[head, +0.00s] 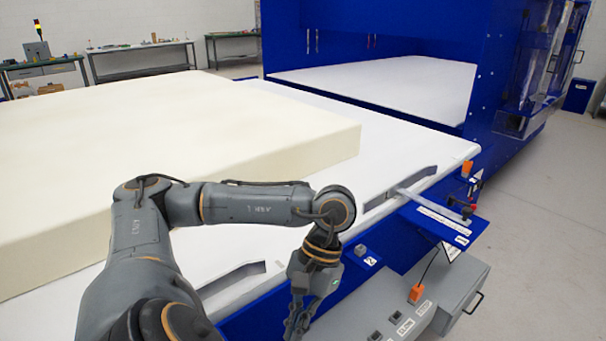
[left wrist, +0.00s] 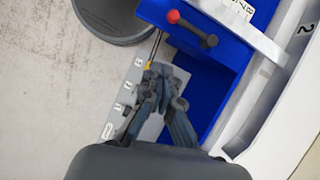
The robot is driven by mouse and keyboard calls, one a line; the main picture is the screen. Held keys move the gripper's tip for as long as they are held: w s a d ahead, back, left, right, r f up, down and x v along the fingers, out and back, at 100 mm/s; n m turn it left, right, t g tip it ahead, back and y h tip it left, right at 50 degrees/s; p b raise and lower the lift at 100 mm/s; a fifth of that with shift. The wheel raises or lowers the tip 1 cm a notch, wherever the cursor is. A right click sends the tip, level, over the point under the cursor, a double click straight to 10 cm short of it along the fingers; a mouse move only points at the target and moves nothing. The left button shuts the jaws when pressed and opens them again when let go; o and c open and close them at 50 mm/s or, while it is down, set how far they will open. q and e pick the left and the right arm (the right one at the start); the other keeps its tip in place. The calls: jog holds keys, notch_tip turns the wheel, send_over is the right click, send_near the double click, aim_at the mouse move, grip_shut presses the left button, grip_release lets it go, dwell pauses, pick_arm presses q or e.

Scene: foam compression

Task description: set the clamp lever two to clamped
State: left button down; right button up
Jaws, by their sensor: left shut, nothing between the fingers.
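A lever with a red knob (left wrist: 174,16) and a dark bar (left wrist: 207,40) shows on a blue shelf in the left wrist view. A red and black fitting (head: 470,209) on the blue side shelf shows in the head view; I cannot tell its setting or whether it is lever two. My left gripper (head: 297,322) hangs in front of the machine's near side, to the left of that fitting and apart from it. In the left wrist view my left gripper (left wrist: 157,80) is shut and empty, below the red knob and not touching it. My right gripper is not in view.
A thick cream foam block (head: 200,125) lies on the white table (head: 395,135). The blue shelf (head: 478,233) juts from the table's side. Below it are a grey box (head: 470,275) with a handle and an orange fitting (head: 416,293). The floor at the right (head: 560,260) is clear.

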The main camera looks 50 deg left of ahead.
pick_arm(q)
jog(key=v, duration=0.3)
jog(key=shift+w+f, duration=0.15)
jog(key=shift+w, duration=0.05)
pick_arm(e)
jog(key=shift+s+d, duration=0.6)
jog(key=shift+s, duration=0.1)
pick_arm(q)
jog(key=shift+d, duration=0.1)
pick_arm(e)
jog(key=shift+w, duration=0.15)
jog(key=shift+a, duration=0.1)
